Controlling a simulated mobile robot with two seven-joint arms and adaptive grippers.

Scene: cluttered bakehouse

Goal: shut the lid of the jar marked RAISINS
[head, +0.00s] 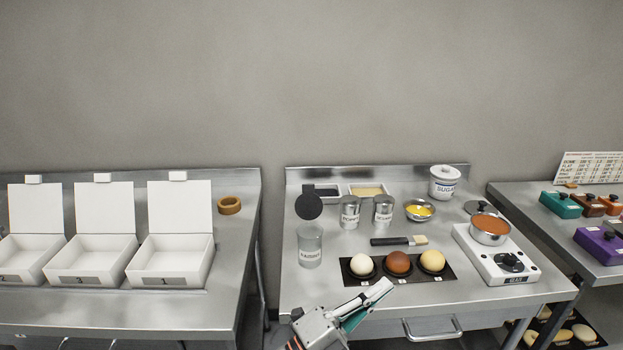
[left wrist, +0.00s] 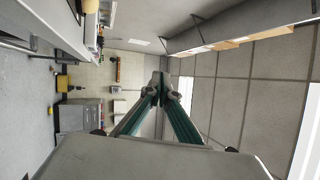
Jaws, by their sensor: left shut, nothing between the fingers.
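The jar marked RAISINS (head: 310,247) stands upright near the left front of the middle steel table. It is clear glass and looks empty or nearly so. Its dark round lid (head: 308,206) stands open, tilted up behind the jar's mouth. My left gripper (head: 384,288) is at the table's front edge, to the right of the jar and lower in the head view, apart from it. Its fingers are shut with nothing between them; the left wrist view also shows the closed fingertips (left wrist: 161,88). My right gripper is not in view.
Two lidded metal canisters (head: 383,211) stand right of the jar. A black tray (head: 348,272) with several round items lies in front, close to my left gripper. A brush (head: 398,241), a bowl (head: 419,210), a sugar pot (head: 444,182) and a hot plate (head: 500,262) stand further right.

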